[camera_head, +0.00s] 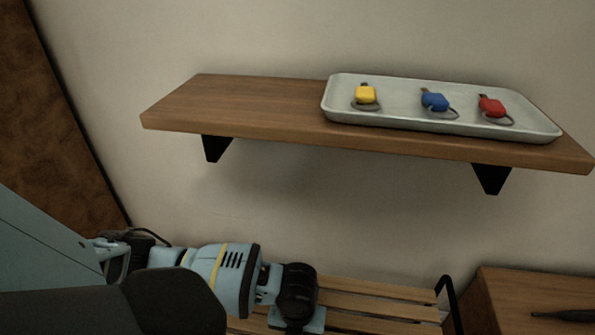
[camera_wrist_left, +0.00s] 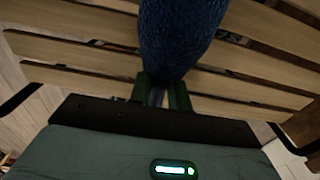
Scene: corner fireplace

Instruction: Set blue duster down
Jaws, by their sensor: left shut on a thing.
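The blue duster (camera_wrist_left: 180,38) is a thick, dark blue fluffy thing at the top middle of the left wrist view. My left gripper (camera_wrist_left: 162,95) is shut on its lower end, and the duster extends away from the fingers past the top edge of the picture. In the head view my left arm comes in from the left, low in the picture. Its fingers and the duster do not show there. My right gripper is in neither view.
A slatted wooden bench (camera_head: 375,304) lies below and behind the gripper; its slats (camera_wrist_left: 75,52) fill the wrist view. Above, a wall shelf (camera_head: 235,107) bears a grey tray (camera_head: 400,118) with yellow, blue and red tagged items. A wooden surface (camera_head: 510,300) with a dark object stands at right.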

